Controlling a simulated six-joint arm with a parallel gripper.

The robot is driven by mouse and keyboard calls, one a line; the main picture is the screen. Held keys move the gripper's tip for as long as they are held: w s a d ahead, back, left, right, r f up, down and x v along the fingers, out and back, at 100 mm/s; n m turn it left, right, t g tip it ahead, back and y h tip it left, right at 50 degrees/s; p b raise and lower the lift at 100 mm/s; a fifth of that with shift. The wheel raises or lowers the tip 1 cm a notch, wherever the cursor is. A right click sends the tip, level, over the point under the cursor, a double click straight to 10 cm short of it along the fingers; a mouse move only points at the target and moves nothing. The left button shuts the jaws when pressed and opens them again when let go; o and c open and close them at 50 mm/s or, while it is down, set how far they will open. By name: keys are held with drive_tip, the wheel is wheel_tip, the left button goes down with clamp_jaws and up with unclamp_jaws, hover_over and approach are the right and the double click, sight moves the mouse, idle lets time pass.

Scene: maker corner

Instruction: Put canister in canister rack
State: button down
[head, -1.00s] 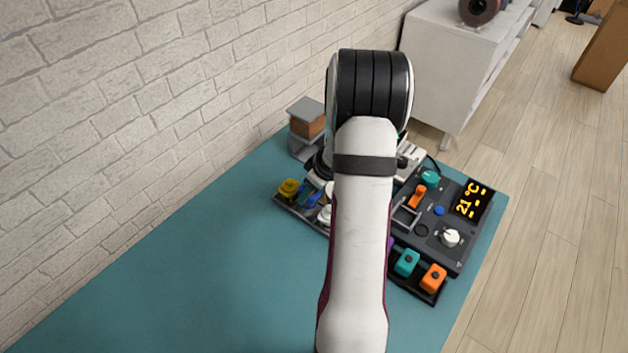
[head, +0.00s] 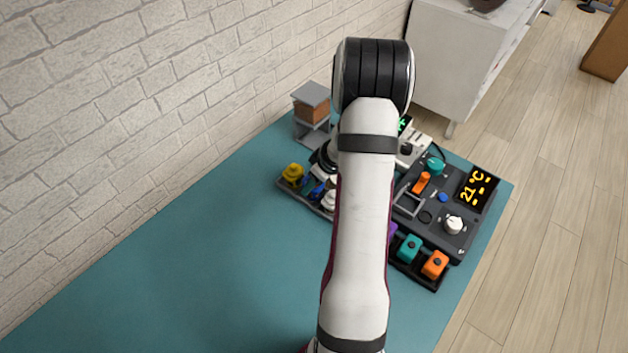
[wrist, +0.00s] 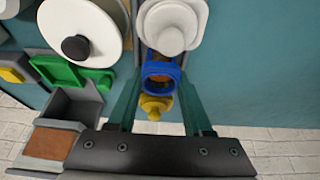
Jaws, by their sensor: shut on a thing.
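The canister rack (head: 284,187) is a dark tray at the left of the control panel. It holds a yellow canister (head: 292,172) and a white canister (head: 329,200), with blue parts (head: 313,189) between them. In the wrist view, my gripper (wrist: 161,84) has its teal fingers on both sides of a blue canister (wrist: 160,70) with a round opening, and is shut on it. The blue canister is in line between the white canister (wrist: 172,22) and the yellow canister (wrist: 154,107). Whether it rests on the rack floor is hidden. My arm hides my gripper in the head view.
A dark control panel (head: 432,222) with knobs and a display is at the right. Teal (head: 410,248) and orange (head: 435,264) blocks sit before it. A grey stand (head: 311,93) with a brown block is by the brick wall. The teal table (head: 200,265) is clear at the left.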

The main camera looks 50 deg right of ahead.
drive_tip(key=shift+f, duration=0.35)
drive_tip(key=shift+c, duration=1.2)
unclamp_jaws()
drive_tip(key=shift+r, duration=0.1)
wheel_tip(320, 180, up, 7)
